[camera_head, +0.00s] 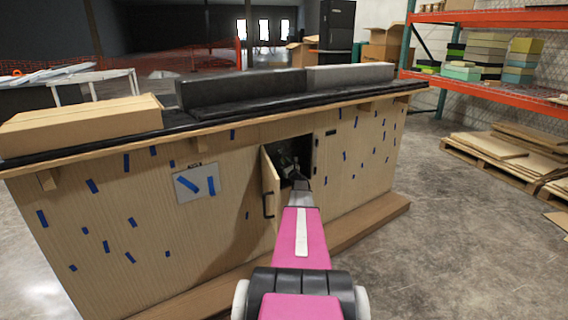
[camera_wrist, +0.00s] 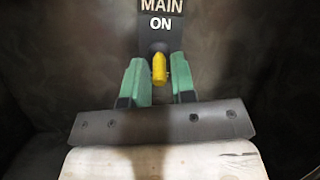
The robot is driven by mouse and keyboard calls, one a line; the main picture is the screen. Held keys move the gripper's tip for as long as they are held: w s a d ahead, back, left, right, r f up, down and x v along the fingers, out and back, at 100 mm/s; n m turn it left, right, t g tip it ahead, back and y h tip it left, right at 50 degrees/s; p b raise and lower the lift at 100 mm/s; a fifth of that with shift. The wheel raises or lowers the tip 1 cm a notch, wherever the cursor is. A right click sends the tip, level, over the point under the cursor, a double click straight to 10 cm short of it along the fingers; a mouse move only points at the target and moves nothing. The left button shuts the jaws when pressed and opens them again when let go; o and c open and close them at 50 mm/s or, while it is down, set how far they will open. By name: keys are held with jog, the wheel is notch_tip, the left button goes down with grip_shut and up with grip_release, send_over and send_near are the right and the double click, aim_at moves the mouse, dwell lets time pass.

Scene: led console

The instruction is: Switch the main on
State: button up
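The main switch has a yellow lever (camera_wrist: 159,68) on a dark plate, below a label (camera_wrist: 161,14) reading "MAIN" and "ON". The lever points toward the wrist camera; its exact tilt is hard to tell. My gripper (camera_wrist: 161,80) has green fingers, one on each side of the lever, with a narrow gap between them. They look open around it; contact is not clear. In the head view my gripper (camera_head: 291,168) is inside a dark compartment of the wooden console (camera_head: 120,215). The lever is hidden there.
The compartment's small door (camera_head: 269,190) stands open left of my arm, its dark handle outward. The compartment's right edge is close to my gripper. A cardboard box (camera_head: 80,122) lies on the console's top. Clear floor (camera_head: 440,250) is to the right.

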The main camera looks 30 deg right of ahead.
jog(key=shift+w+r, duration=0.1)
jog(key=shift+w, duration=0.1)
grip_shut()
